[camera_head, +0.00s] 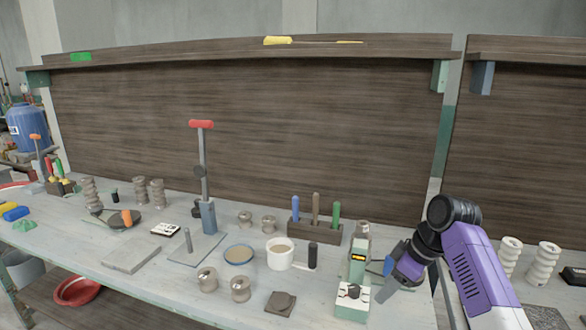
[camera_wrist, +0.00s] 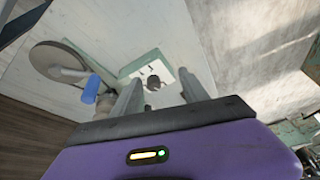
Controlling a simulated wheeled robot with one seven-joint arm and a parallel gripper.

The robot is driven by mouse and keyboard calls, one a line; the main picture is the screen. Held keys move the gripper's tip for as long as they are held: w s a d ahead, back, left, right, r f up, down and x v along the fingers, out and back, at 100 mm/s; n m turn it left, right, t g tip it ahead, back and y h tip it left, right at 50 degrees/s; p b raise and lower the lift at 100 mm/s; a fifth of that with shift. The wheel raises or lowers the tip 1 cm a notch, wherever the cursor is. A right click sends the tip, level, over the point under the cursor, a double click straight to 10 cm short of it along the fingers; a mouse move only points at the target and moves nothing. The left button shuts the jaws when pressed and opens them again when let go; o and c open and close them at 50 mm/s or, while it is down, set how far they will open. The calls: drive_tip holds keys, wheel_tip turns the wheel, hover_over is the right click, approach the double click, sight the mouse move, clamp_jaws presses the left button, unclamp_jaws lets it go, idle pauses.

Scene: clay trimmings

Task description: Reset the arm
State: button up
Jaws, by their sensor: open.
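My gripper (camera_head: 388,281) is at the right of the head view, at the end of my purple arm, low beside a small green and white device (camera_head: 353,292) near the bench's front edge. In the wrist view my gripper (camera_wrist: 157,92) has its two fingers apart. The device's white top with a dark knob (camera_wrist: 152,82) shows between and beyond the fingers. I see nothing held. I cannot tell whether a finger touches the device.
The workbench (camera_head: 70,246) carries a red-handled press (camera_head: 202,125), a white mug (camera_head: 280,254), a tool block (camera_head: 314,233) and several spools. In the wrist view, a round grey disc with a blue-handled part (camera_wrist: 90,88) lies left of my fingers. A brown back panel (camera_head: 250,120) stands behind.

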drive_tip(key=w+r+m+t, duration=0.3)
drive_tip(key=w+r+t, duration=0.25)
drive_tip(key=w, duration=0.25)
drive_tip(key=s+a+f+m+t+h, duration=0.15)
drive_tip(key=s+f+m+t, duration=0.25)
drive_tip(key=s, duration=0.5)
drive_tip(key=s+a+f+m+t+h, duration=0.15)
drive_tip(key=s+f+m+t, duration=0.3)
drive_tip(key=s, duration=0.55)
drive_tip(key=s+r+g, duration=0.1)
drive_tip(key=s+g, duration=0.1)
drive_tip(key=s, duration=3.9)
drive_tip(key=shift+s+a+n+h, duration=0.2)
drive_tip(key=shift+s+n+h, duration=0.2)
drive_tip(key=shift+n, duration=0.05)
